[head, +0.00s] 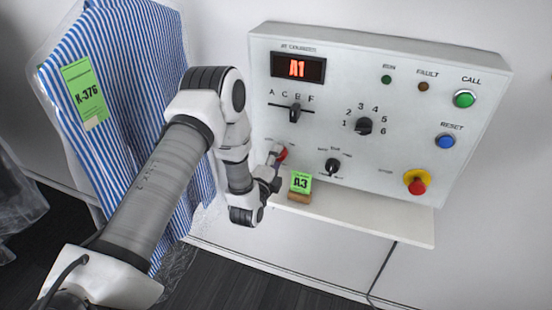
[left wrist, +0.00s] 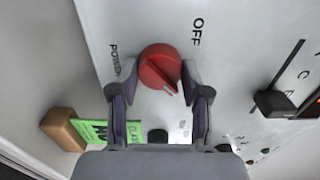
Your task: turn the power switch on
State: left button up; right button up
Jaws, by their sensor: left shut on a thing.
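The power switch (head: 282,153) is a red round knob at the lower left of the white control panel. In the left wrist view the red knob (left wrist: 158,64) sits between the fingertips of my left gripper (left wrist: 158,84), which is shut on it.
The control panel (head: 420,130) carries a lit display (head: 298,67), a slider (head: 295,113), rotary knobs, buttons and a red emergency stop (head: 417,184). A wooden block (head: 299,196) with a green A3 card stands on the shelf (head: 390,221) below. A striped shirt (head: 130,70) hangs at left.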

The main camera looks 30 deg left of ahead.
pick_arm(q)
jog(key=o, duration=1.2)
jog(key=shift+w, duration=0.1)
jog(key=shift+c, duration=0.2)
jog(key=v, duration=0.7)
jog(key=shift+s, duration=0.25)
